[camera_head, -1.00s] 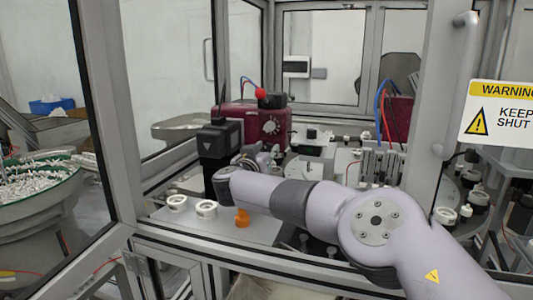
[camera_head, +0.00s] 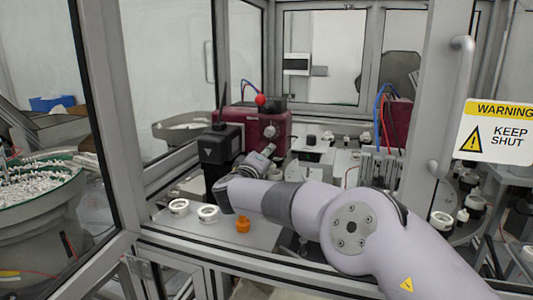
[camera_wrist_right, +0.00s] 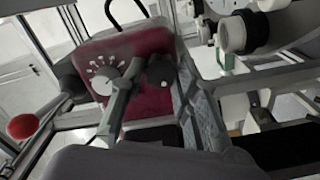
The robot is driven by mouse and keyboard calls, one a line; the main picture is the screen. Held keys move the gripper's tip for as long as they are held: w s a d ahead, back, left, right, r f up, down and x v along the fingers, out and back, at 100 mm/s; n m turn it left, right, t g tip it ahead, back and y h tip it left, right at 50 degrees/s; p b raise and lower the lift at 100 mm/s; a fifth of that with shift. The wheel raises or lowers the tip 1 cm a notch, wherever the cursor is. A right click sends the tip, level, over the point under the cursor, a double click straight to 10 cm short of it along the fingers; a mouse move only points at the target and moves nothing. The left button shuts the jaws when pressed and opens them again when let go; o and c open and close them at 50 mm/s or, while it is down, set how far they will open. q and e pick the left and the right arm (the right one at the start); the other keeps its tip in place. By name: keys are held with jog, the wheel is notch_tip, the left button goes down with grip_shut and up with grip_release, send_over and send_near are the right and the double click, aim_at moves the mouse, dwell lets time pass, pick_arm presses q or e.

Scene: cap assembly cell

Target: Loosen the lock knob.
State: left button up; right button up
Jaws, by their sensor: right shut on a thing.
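The maroon box (camera_head: 268,126) stands at the back of the cell, and its front also shows in the right wrist view (camera_wrist_right: 150,103). A black knob (camera_wrist_right: 160,72), which I take for the lock knob, is on that front, right of a grey dial (camera_wrist_right: 103,82) with white marks around it. My right gripper (camera_wrist_right: 160,66) has its fingers on either side of the black knob and is shut on it. In the head view my right gripper (camera_head: 267,151) is at the box's front and hides the knob. My left gripper is in neither view.
A black block (camera_head: 220,145) is close left of my wrist. White caps (camera_head: 208,214) and an orange part (camera_head: 243,224) lie on the front plate. Cell frame posts stand left and right.

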jog(key=shift+n+p, duration=0.9)
jog(key=shift+n, duration=2.8)
jog(key=o, duration=1.2)
jog(key=shift+f, duration=0.1)
jog(key=shift+c, duration=0.2)
jog(key=v, duration=0.7)
jog(key=shift+s+a, duration=0.15)
jog(key=shift+s, duration=0.1)
